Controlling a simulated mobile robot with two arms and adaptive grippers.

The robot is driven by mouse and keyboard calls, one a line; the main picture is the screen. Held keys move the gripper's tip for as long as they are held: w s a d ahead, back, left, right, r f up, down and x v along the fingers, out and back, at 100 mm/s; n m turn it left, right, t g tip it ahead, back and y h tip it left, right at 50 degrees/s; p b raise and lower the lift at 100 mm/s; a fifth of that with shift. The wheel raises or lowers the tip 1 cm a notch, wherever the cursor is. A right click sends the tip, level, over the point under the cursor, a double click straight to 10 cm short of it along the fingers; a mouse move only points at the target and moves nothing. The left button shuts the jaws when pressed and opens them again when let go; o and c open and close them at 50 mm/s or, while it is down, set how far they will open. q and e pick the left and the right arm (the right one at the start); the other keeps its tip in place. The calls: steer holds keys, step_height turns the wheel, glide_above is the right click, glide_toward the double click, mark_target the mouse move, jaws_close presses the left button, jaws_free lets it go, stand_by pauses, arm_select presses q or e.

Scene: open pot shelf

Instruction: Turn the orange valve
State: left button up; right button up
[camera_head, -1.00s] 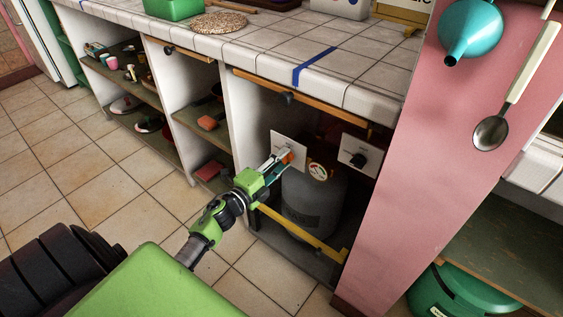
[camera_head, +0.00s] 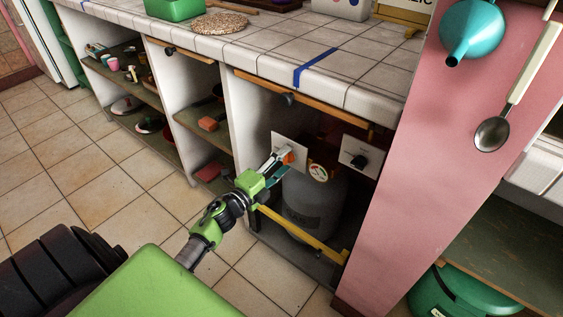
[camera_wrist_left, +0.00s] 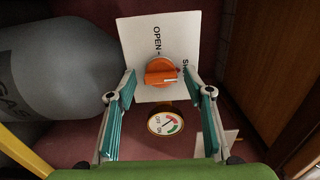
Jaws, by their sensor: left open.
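The orange valve (camera_wrist_left: 161,72) is a round knob with a raised grip on a white plate (camera_wrist_left: 133,30) marked "OPEN" and a partly hidden "SH…". In the left wrist view it lies ahead of and between the fingertips of my left gripper (camera_wrist_left: 160,83), which is open, with a finger on each side. In the head view the valve (camera_head: 288,156) shows at the tip of my left gripper (camera_head: 276,164), inside the open cupboard. I cannot tell whether the fingers touch it. My right gripper is not seen.
A grey gas cylinder (camera_head: 316,201) stands in the cupboard beside the valve, with a round gauge (camera_wrist_left: 166,122). A black knob on a white plate (camera_head: 361,153) is to the right. A yellow bar (camera_head: 300,234) crosses low in front. The tiled counter (camera_head: 300,55) overhangs above.

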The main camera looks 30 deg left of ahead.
arm_select(q)
steer(key=s, duration=1.2)
steer(key=shift+a, duration=0.45)
